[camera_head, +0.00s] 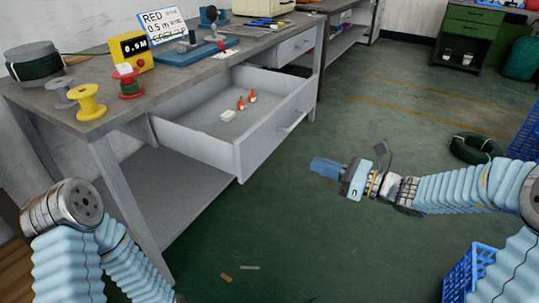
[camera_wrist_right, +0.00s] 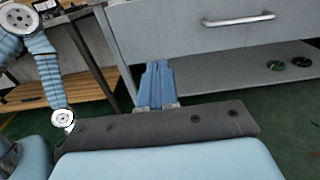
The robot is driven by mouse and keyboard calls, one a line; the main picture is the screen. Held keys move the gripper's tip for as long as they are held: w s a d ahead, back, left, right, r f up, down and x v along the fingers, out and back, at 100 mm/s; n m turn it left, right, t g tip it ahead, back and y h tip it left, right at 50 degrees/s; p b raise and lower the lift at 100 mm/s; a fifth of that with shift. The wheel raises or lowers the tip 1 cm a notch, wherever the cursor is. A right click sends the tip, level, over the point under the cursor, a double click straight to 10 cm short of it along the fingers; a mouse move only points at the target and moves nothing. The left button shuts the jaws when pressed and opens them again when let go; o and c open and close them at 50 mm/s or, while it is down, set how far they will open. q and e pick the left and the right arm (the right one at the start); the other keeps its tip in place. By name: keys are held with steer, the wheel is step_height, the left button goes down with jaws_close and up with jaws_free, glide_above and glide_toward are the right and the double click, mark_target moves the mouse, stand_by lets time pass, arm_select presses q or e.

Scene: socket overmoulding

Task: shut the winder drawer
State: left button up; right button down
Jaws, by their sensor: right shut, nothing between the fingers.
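The grey winder drawer (camera_head: 262,146) is pulled out from under the workbench.
The bench top (camera_head: 150,105) carries spools, a yellow meter (camera_head: 132,50), a sign and a blue-based device. A second drawer (camera_head: 296,46) farther along looks shut. A blue crate (camera_head: 468,275) stands at the lower right. The floor before the drawer is clear except for small scraps.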

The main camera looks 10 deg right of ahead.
mark_target(262, 145)
steer(key=p+x, duration=0.1)
steer(key=x, duration=1.2)
steer(key=shift+w+a+r, duration=0.1)
steer(key=shift+w+a, duration=0.15)
steer(key=shift+a, duration=0.1)
arm_select(q)
steer(key=shift+d+r, duration=0.15)
steer(key=shift+r, duration=0.3)
